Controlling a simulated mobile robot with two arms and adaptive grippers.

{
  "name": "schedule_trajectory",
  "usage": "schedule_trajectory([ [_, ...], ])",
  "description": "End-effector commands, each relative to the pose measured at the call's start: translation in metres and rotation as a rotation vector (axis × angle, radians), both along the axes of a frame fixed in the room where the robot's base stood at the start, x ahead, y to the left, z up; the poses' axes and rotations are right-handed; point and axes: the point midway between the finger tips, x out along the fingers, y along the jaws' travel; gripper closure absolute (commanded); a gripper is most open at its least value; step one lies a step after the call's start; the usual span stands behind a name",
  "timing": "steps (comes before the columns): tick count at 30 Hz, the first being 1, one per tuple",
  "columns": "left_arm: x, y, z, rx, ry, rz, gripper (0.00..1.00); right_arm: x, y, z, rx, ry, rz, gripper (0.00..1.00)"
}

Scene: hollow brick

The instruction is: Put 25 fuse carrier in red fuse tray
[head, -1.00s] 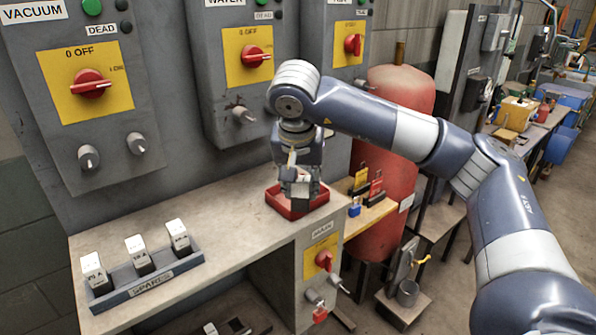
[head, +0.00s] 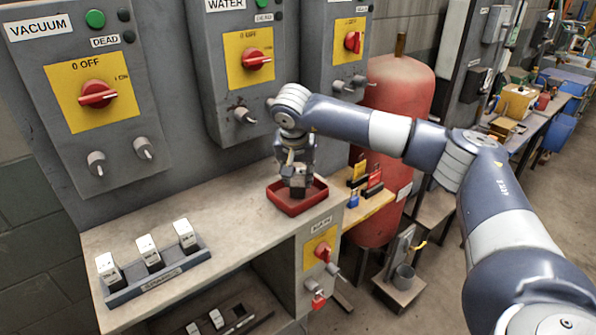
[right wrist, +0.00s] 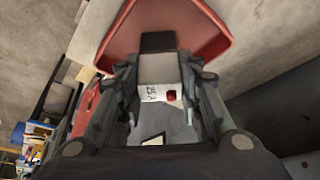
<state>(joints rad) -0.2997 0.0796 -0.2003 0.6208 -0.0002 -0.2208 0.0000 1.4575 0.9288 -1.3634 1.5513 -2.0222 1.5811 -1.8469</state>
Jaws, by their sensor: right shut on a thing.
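The red fuse tray (head: 302,209) sits at the right end of the bench top. My right gripper (head: 297,190) points down into the space over the tray. In the right wrist view, the right gripper (right wrist: 168,92) is shut on a fuse carrier (right wrist: 153,93) with a white, marked face, a red dot and a dark end. The marking is too blurred to read surely. The tray (right wrist: 190,22) shows behind the carrier's dark end. Whether the carrier touches the tray floor I cannot tell. My left gripper is not in view.
A grey spares rack (head: 160,282) with three white-topped carriers stands at the left of the bench (head: 225,225). Switch boxes line the wall behind. The bench middle is clear.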

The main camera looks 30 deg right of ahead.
Motion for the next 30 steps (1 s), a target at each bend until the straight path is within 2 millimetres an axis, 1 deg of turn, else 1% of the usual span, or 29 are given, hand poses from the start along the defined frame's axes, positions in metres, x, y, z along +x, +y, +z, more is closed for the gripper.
schedule_trajectory([
  [7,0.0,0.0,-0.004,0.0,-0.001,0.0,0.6,0.0,0.0,-0.005,0.001,-0.001,0.0,0.93],
  [8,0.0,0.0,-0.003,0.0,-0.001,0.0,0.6,0.0,0.0,-0.003,0.001,-0.001,0.0,0.61],
  [9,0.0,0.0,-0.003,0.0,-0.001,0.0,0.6,0.0,0.0,-0.003,0.001,-0.001,0.0,0.52],
  [10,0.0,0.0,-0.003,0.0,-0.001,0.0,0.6,0.0,0.0,-0.003,0.001,-0.001,0.0,0.47],
  [19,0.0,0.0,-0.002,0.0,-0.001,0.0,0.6,0.0,0.0,-0.003,0.0,0.0,0.0,0.47],
  [22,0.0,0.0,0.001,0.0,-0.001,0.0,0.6,0.0,0.0,0.003,0.0,-0.001,0.0,0.47],
  [23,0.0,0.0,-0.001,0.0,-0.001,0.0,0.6,0.0,0.001,0.003,0.001,-0.002,0.001,0.47],
  [26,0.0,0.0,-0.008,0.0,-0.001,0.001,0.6,-0.004,0.005,0.015,0.001,-0.006,0.002,0.47],
  [30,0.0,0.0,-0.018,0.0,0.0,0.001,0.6,-0.012,0.013,0.042,0.001,-0.007,0.003,0.47],
])
